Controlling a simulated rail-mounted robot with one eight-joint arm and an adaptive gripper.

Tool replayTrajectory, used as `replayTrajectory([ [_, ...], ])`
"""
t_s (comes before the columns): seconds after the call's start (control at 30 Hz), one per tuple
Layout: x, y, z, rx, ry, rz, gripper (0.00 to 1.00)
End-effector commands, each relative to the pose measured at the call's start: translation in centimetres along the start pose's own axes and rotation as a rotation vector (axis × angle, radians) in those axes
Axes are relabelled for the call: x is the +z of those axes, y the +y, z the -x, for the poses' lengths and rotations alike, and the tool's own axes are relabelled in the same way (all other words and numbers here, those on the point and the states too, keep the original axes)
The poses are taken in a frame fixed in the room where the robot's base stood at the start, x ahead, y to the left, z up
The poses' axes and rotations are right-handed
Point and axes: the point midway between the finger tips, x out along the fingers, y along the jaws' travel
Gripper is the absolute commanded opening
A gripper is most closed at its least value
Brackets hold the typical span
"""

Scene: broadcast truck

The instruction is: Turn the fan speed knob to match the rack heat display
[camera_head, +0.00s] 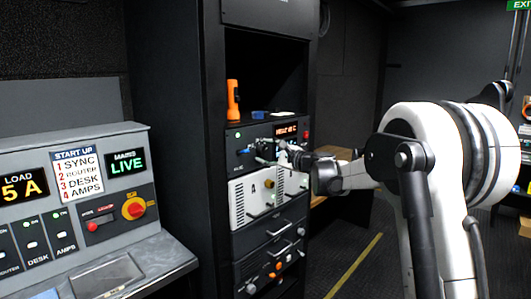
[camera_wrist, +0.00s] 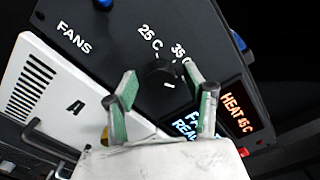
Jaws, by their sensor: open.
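In the wrist view the black fan speed knob (camera_wrist: 162,73) sits on a black panel marked FANS, with 25 C and 35 C printed around it. A short white mark shows on its lower side; any further label is hidden by my right finger. My gripper (camera_wrist: 160,81) is open, its green-padded fingers on either side of the knob; I cannot tell whether they touch it. The orange heat display (camera_wrist: 237,108) appears to read HEAT 45 C. It also shows in the head view (camera_head: 286,130), where my gripper (camera_head: 268,149) hides the knob.
A blue-white display (camera_wrist: 188,124) is partly covered by my right finger. A white unit marked A (camera_head: 241,203) lies just below the panel. An orange flashlight (camera_head: 233,100) stands on top of the rack unit. A control desk (camera_head: 80,160) is at the left.

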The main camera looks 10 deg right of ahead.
Motion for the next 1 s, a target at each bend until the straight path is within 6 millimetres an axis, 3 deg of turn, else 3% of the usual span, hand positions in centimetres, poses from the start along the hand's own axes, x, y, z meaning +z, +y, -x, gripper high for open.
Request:
replayTrajectory([
  [0.17,-0.1,-0.1,1.3,-0.001,0.002,0.000,0.48],
  [0.5,0.0,0.0,7.8,-0.001,0.002,0.000,0.48],
  [0.7,0.0,0.0,10.7,-0.001,0.001,0.000,0.48],
  [1.0,0.0,0.0,12.0,0.000,0.001,0.000,0.48],
])
